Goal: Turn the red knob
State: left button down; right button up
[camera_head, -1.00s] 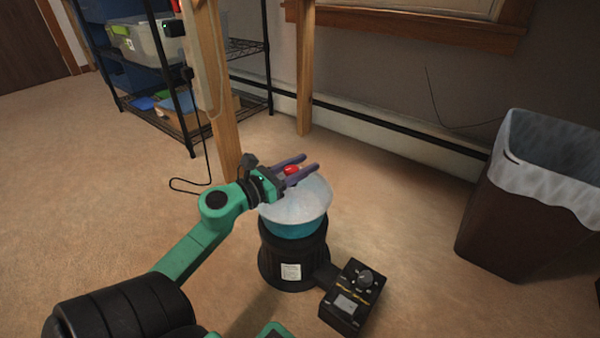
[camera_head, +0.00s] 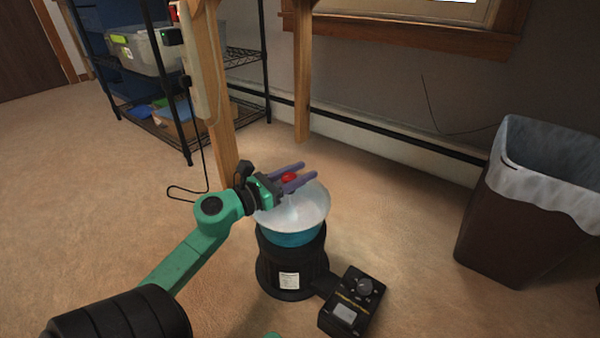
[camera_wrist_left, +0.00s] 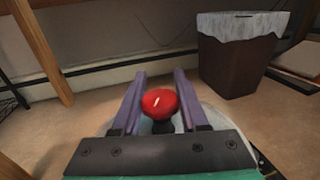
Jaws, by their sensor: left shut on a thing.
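The red knob (camera_head: 289,177) is a small, round, glossy red piece above the middle of a white translucent dome (camera_head: 310,212) with a blue lower rim. My left gripper (camera_head: 309,170) reaches in from the left over the dome, its two purple fingers on either side of the knob. In the left wrist view the red knob (camera_wrist_left: 160,103) sits between the fingers on a short dark stem, and the left gripper (camera_wrist_left: 160,74) is shut on it. The fingers partly hide the knob in the head view. My right gripper is not in view.
The dome stands on a black round base (camera_head: 290,263), with a black control box (camera_head: 352,300) at its lower right. A lined brown bin (camera_head: 515,225) is at the right. Wooden posts (camera_head: 304,75) and a wire shelf (camera_head: 160,125) stand behind. Carpet is clear at left.

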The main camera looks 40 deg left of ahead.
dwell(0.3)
pick_arm(q)
jog(key=shift+c, duration=2.1)
grip_release()
jog(key=p+v, duration=0.4)
jog(key=v, duration=1)
jog(key=shift+s, duration=0.3)
